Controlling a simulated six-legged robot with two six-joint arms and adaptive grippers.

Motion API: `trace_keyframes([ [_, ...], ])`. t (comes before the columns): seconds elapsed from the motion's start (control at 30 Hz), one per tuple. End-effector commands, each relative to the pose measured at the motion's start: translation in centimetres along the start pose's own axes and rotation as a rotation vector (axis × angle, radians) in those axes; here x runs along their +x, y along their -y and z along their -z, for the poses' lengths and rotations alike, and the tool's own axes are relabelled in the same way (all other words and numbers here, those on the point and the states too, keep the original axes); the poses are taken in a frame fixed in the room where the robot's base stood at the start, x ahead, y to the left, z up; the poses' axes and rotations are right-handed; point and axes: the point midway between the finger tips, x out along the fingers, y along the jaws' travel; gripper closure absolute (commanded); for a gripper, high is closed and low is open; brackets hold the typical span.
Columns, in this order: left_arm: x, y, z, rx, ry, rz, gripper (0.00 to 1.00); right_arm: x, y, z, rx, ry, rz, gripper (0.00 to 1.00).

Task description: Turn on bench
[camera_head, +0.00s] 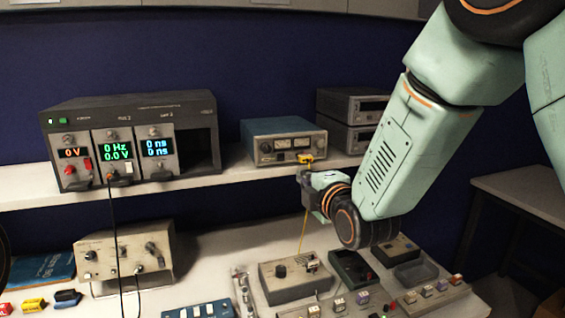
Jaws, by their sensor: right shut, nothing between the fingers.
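The bench has an upper shelf (225,172) and a lower worktop (215,250) with electronic instruments. A dark rack unit (215,125) on the shelf has three modules with lit displays: red "0 V", green "0 Hz 0.0 V" and blue "0 ns 0 ns". A blue-topped meter (285,127) stands to its right on the shelf. A yellow plug (306,158) is at the meter's lower right front, with a yellow cable hanging down. My right gripper (303,174) is shut just below this plug; I cannot tell whether they touch. My left gripper is not in view.
Two stacked dark units (352,106) stand behind my right arm. A beige instrument (125,257) stands on the worktop at left. A grey box with a knob (293,278), a dark green box (352,268) and small switch panels crowd the front. A black cable hangs from the rack.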

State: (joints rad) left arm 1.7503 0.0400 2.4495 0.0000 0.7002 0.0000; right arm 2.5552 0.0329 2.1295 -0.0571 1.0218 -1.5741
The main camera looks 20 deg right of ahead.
Motion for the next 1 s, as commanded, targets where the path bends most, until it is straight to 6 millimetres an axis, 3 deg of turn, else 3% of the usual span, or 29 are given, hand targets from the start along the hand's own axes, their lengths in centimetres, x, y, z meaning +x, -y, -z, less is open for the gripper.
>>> trace_keyframes([
  [0.47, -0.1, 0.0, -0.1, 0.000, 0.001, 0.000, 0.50, -0.1, 0.0, 0.0, -0.001, 0.000, -0.001, 1.00],
  [1.0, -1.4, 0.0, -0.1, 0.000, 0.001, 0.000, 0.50, 7.6, -0.1, 0.0, -0.001, 0.000, 0.000, 1.00],
])
